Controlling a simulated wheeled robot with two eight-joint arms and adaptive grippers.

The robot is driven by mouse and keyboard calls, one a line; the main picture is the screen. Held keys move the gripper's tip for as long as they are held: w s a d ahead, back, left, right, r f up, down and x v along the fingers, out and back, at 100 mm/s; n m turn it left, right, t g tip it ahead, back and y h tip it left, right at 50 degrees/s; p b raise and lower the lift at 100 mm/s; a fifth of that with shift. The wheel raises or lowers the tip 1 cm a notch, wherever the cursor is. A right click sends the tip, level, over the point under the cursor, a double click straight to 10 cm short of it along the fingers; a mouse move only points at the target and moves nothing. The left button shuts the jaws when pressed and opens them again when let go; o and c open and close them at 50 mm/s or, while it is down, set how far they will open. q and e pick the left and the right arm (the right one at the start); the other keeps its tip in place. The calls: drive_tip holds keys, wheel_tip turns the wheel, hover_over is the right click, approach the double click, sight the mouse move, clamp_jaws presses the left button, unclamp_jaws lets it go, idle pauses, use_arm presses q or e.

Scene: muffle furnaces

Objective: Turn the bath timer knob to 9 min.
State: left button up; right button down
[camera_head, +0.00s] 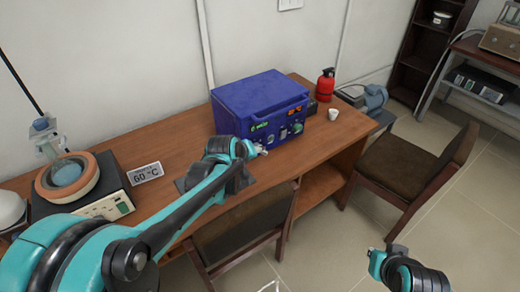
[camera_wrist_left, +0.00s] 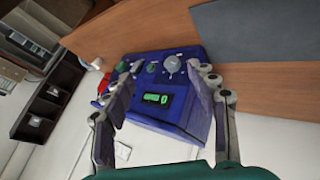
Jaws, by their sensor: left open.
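A blue box-shaped device (camera_head: 258,100) stands on the wooden desk. Its front panel has a green display, orange figures and several knobs. In the left wrist view the blue device (camera_wrist_left: 185,115) appears rotated, with a lit green display (camera_wrist_left: 152,101), a large grey knob (camera_wrist_left: 172,64) and smaller controls beside it. No label shows which knob is the timer; the settings are too small to read. My left gripper (camera_head: 260,150) is open in front of the panel, its fingers (camera_wrist_left: 165,80) spread wide with nothing between them. My right gripper (camera_head: 376,260) is low at right, away from the desk.
A white cup (camera_head: 333,114) and a red extinguisher (camera_head: 327,84) stand right of the device. Chairs (camera_head: 405,165) stand in front of and beside the desk (camera_head: 165,140).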

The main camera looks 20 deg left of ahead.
use_arm(q)
drive_tip(key=w+a+f+n, duration=0.1)
drive_tip(key=w+f, duration=0.3)
drive_tip(key=w, duration=0.1)
drive_tip(key=w+a+f+n+b, duration=0.1)
drive_tip(key=w+f+n, duration=0.1)
drive_tip(key=w+f, duration=0.3)
drive_tip(key=w+a+f+n, duration=0.1)
drive_tip(key=w+a+f, duration=0.1)
drive_tip(key=w+f, duration=0.2)
drive_tip(key=shift+w+a+f+n+t+b, duration=0.1)
drive_tip(key=shift+w+f+n+t+b, duration=0.1)
drive_tip(key=shift+w, duration=0.65)
drive_tip(key=shift+w+f+n+t+b, duration=0.1)
drive_tip(key=shift+w+f+t+b, duration=0.1)
drive_tip(key=shift+w, duration=0.6)
drive_tip(key=shift+r, duration=0.1)
drive_tip(key=c, duration=1.2)
